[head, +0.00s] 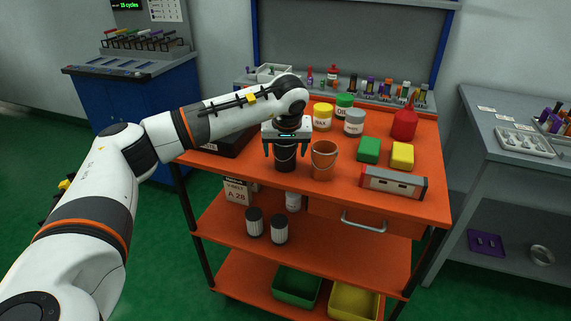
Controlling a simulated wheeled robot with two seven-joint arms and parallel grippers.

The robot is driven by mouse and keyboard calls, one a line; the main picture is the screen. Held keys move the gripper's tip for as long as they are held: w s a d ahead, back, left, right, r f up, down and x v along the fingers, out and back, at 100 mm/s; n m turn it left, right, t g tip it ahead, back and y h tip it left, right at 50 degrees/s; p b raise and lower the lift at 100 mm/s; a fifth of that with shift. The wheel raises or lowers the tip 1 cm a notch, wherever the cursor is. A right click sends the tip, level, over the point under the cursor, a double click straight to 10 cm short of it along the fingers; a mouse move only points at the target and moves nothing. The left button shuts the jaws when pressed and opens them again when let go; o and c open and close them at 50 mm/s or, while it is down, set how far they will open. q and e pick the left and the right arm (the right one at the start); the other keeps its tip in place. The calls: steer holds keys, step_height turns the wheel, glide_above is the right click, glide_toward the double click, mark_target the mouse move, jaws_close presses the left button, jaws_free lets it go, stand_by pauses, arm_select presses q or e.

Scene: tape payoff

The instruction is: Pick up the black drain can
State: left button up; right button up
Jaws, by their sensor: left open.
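The black drain can (285,163) stands upright on the orange cart's top, near its front edge. My left gripper (286,150) is open and points down over the can, with one finger at each side of it. The upper part of the can is partly hidden by the gripper. I cannot tell whether the fingers touch it. My right gripper is not in view.
An orange can (323,160) stands close to the right of the black can. A dark case (232,137) lies to the left. Green (369,149) and yellow (402,156) blocks, a grey-red box (393,183) and a red bottle (404,123) stand further right.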

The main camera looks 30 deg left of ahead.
arm_select(q)
steer(key=shift+w+f, duration=0.1)
steer(key=shift+f, duration=0.3)
steer(key=shift+r, duration=0.15)
steer(key=c, duration=1.1)
